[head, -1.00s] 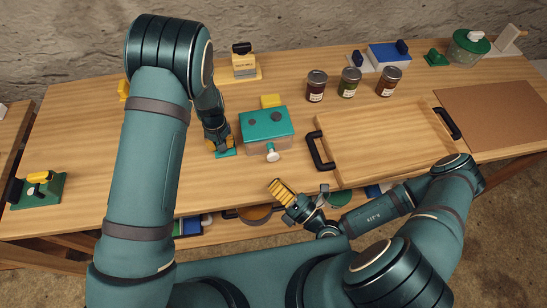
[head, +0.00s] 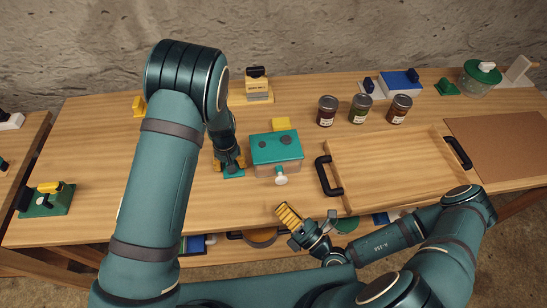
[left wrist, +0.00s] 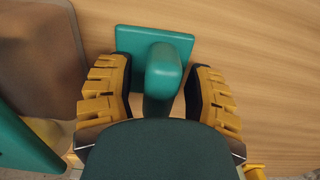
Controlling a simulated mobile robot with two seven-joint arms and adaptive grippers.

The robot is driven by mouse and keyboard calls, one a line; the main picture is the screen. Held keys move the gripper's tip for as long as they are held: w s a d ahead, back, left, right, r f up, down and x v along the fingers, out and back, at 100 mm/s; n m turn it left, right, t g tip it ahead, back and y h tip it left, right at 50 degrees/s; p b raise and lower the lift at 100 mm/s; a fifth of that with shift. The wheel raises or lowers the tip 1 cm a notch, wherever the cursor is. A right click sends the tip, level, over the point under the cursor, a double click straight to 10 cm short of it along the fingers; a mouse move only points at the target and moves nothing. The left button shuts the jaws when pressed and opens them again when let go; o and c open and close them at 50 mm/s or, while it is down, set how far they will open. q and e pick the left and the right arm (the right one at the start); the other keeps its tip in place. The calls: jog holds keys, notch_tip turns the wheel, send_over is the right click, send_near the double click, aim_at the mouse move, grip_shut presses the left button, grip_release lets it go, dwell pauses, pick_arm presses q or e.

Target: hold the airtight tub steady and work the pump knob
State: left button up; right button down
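The airtight tub (head: 276,150) has a teal lid with dark round discs and a clear body, and stands on the table. A pale knob (head: 281,179) sticks out of its front side. My left gripper (head: 231,166) is low, just left of the tub. In the left wrist view its yellow fingers stand open on both sides of a teal upright block (left wrist: 163,75) on a square base, with gaps visible. The tub's teal edge (left wrist: 20,140) shows at left there. My right gripper (head: 309,214) looks open and empty near the table's front edge, below and right of the knob.
A wooden tray (head: 390,140) with dark handles lies right of the tub. Several jars (head: 361,108) stand behind it. The table left of my left arm is mostly clear, with a green-based fixture (head: 45,203) there.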

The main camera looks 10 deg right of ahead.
pick_arm(q)
notch_tip(320, 180, up, 12)
jog(key=shift+r, duration=0.1)
dwell(0.5)
